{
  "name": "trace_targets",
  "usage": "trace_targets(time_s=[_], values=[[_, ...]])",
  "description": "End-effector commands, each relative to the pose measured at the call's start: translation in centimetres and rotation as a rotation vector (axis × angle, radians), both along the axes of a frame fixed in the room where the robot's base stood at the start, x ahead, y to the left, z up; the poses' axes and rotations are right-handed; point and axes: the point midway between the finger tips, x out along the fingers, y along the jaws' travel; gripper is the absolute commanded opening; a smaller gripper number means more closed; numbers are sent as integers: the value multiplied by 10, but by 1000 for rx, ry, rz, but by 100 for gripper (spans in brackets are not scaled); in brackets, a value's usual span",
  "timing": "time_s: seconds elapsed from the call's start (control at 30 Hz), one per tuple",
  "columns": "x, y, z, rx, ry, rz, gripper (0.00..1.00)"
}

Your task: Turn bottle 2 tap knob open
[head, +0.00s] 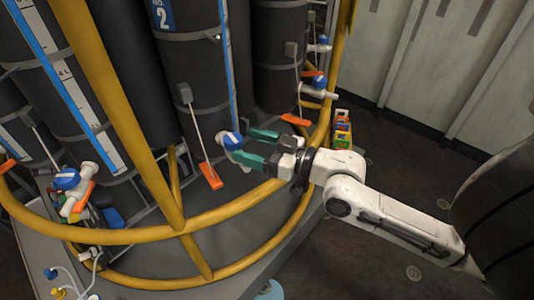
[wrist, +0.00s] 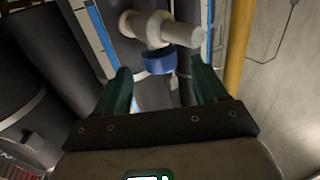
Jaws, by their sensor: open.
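Bottle 2 (head: 178,68) is a dark upright cylinder with a blue "2" label. Its tap has a round blue knob (head: 232,140) on a white body, low on the bottle's right side. My gripper (head: 244,146) reaches in from the right, its teal fingers open and their tips at the knob. In the wrist view the blue knob (wrist: 158,63) sits under the white tap pipe (wrist: 165,31), between and just beyond the two open fingertips. Whether a finger touches the knob cannot be told.
A yellow rail (head: 225,231) curves around the bottles, with a yellow post (head: 112,100) left of bottle 2. Neighbouring bottles carry similar blue-knobbed taps (head: 67,179).

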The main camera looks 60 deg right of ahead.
Motion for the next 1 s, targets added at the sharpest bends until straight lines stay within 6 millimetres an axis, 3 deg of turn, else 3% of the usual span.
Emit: trace_targets(time_s=[0.1,0.33,1.0], values=[[-18,-1,-3,1,4,0,72],[-36,-2,-1,1,1,1,72],[-40,-2,0,2,0,1,72]])
